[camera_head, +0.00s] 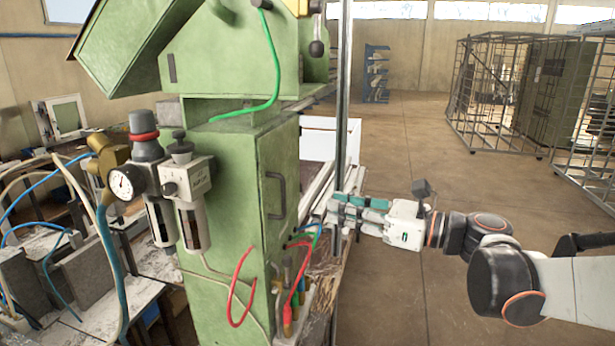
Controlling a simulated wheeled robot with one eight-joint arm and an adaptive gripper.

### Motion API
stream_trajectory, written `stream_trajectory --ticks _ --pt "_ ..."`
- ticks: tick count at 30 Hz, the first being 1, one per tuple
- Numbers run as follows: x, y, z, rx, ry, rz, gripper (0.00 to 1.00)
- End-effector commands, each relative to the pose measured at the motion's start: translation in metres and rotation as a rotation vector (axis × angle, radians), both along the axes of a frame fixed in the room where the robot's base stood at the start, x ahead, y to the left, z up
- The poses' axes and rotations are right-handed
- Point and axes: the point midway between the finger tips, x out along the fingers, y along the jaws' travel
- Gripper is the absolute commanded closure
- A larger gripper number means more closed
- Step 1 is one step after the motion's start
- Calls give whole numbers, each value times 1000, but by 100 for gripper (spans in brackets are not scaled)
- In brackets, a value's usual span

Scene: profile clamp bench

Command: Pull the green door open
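The green door (288,160) is on the right-hand face of the green machine cabinet (225,180) and looks shut. A dark bar handle (276,196) stands upright on it, near its left edge. My gripper (333,212) is to the right of the door and handle, apart from the handle in the picture, with its fingers pointing left. A thin metal upright shows close to the fingers. The fingers are too small to tell whether they are open or shut. I see nothing held.
Red, green and blue hoses (240,285) hang below the door. A gauge and filter unit (160,185) is on the cabinet's left face. A metal upright (342,90) stands beside my gripper. Wire cages (500,95) stand at the back right. The floor (430,140) on the right is clear.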

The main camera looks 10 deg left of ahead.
Motion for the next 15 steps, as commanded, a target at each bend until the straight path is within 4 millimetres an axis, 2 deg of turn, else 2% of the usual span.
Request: stream_trajectory --ticks 5,15 --pt "4 14 2 11 9 5 83" --pt "21 76 3 8 7 6 83"
